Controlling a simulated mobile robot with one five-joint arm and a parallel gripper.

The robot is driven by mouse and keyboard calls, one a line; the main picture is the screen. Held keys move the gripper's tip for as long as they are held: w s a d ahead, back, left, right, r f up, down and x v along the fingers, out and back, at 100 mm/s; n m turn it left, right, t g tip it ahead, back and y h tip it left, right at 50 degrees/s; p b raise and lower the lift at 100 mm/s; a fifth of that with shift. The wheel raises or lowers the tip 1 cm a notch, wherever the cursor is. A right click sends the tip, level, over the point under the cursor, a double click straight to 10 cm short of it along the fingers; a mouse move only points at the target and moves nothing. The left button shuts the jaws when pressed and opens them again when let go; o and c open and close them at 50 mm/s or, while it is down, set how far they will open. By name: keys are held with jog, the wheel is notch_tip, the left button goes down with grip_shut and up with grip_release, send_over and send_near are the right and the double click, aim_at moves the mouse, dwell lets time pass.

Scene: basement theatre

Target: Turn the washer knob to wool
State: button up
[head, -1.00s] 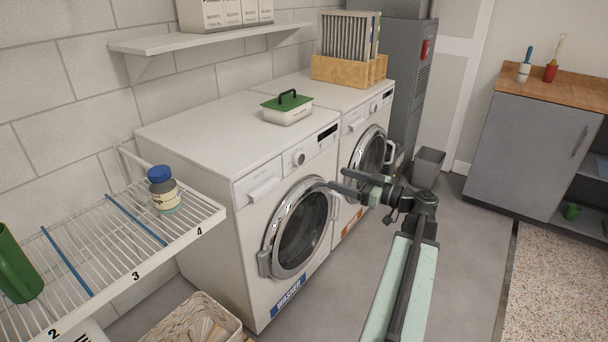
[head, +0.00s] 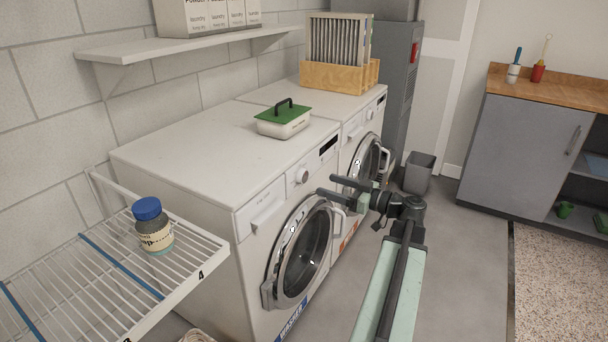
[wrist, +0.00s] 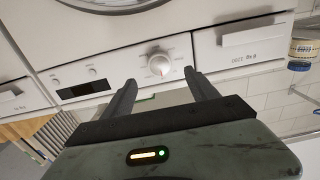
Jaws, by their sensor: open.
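The washer (head: 262,240) is the nearer white machine, with a round glass door on its front. Its knob (head: 302,176) is a small white dial on the panel, left of the dark display. In the wrist view the knob (wrist: 159,64) appears upside down, between and beyond my two fingertips. The marks around it are too small to read. My gripper (head: 334,186) is open and empty, in front of the panel and to the right of the knob in the head view. In the wrist view its fingers (wrist: 160,80) are apart and do not visibly touch the knob.
A white box with a green lid (head: 284,118) sits on the washer top. A second machine (head: 361,138) stands beyond. A wire rack (head: 186,272) with a blue-capped jar (head: 153,228) is at the left. Open floor (head: 455,270) lies to the right.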

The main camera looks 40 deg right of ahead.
aim_at(305, 177)
jog(key=x, duration=0.7)
jog(key=shift+w, duration=0.4)
